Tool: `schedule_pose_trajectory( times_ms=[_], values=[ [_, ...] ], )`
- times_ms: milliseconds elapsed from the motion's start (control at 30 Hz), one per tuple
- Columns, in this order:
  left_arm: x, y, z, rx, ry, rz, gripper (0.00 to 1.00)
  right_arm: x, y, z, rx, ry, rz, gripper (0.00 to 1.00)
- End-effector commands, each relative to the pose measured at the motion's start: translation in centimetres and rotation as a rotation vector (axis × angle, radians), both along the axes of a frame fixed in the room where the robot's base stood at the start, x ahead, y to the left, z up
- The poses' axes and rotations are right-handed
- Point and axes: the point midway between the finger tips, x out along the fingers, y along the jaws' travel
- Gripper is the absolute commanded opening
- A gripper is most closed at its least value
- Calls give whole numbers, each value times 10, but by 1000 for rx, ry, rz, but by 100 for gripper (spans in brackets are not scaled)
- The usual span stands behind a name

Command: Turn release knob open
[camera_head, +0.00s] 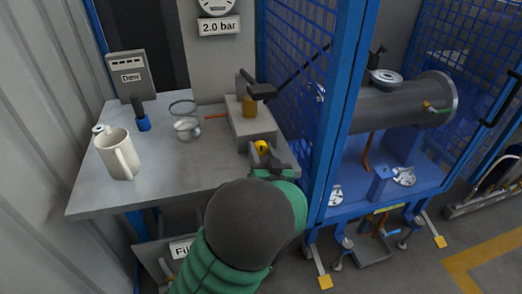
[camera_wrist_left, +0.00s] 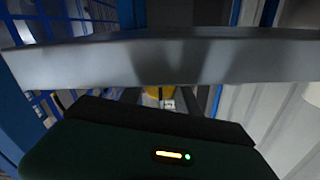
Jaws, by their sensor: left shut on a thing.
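The release knob (camera_head: 262,146) is a small yellow knob on the front of a grey box (camera_head: 250,125) at the right end of the table. My left gripper (camera_head: 264,155) is at the knob, its fingers shut on it. In the left wrist view the yellow knob (camera_wrist_left: 158,92) shows only partly, between the gripper's dark body and a grey edge that crosses the view. How far the knob is turned cannot be told. My right gripper is in neither view.
The grey table (camera_head: 190,180) holds a white mug (camera_head: 117,153), a glass dish (camera_head: 187,127) and a "Dew" meter (camera_head: 130,77). A black lever (camera_head: 258,90) tops the grey box. A blue mesh cage (camera_head: 340,110) stands close on the right.

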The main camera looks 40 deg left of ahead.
Motion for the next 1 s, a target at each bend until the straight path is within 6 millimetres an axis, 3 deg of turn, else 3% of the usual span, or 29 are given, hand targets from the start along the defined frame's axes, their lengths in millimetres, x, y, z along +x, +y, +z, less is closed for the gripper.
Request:
schedule_pose_trajectory(
  times_ms=[367,1000],
  values=[
    [0,0,-2,-60,-62,0,0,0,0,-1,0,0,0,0],
    [0,0,-4,-343,-392,-2,0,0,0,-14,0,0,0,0]
  ],
)
